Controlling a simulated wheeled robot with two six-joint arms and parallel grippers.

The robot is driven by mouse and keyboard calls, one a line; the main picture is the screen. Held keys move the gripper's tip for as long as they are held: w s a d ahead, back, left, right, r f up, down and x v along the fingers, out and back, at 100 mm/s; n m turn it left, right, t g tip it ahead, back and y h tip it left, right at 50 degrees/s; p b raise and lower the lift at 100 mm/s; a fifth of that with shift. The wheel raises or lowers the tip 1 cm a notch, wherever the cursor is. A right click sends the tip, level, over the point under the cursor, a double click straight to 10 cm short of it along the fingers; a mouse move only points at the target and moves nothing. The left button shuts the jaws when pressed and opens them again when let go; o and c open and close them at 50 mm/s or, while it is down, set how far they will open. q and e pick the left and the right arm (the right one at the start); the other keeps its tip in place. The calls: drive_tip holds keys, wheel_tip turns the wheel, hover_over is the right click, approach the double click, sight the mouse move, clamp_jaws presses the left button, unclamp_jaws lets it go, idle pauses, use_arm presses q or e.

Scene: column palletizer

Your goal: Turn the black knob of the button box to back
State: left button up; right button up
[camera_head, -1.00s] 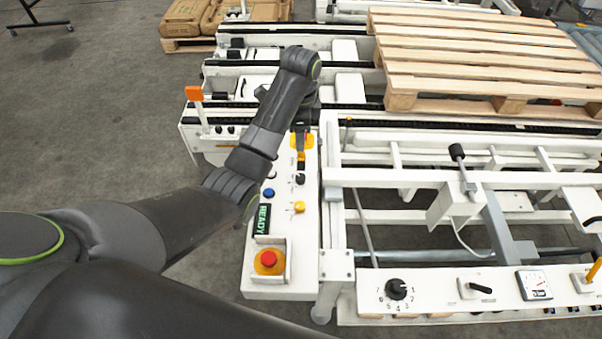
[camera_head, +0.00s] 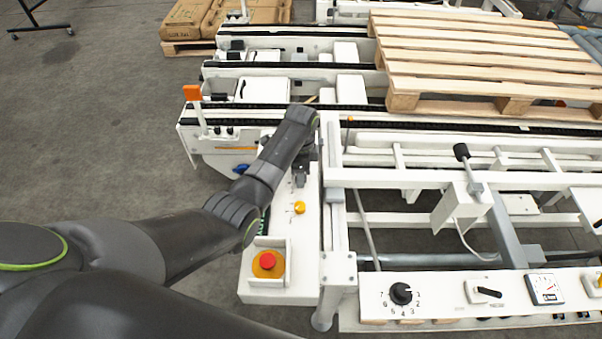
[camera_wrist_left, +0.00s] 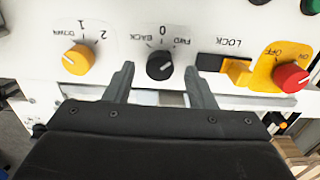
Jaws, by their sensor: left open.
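The black knob (camera_wrist_left: 160,66) shows in the left wrist view on the white panel of the button box (camera_head: 306,240), with the labels BACK, 0 and FWD around it. Its white mark slants toward the upper right of that view. My left gripper (camera_wrist_left: 159,69) is open, with one finger on each side of the knob and a gap on both sides. In the head view my left arm reaches over the far part of the box and hides most of the black knob's area. My right gripper is not in view.
A yellow knob (camera_wrist_left: 78,60) sits left of the black knob, and a yellow LOCK switch (camera_wrist_left: 237,72) and a red knob (camera_wrist_left: 291,77) sit right. A red emergency stop (camera_head: 267,261) is at the box's near end. A wooden pallet (camera_head: 480,60) lies on the conveyor.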

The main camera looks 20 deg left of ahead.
use_arm(q)
drive_tip(key=shift+f, duration=0.65)
drive_tip(key=c, duration=1)
drive_tip(key=shift+o, duration=0.2)
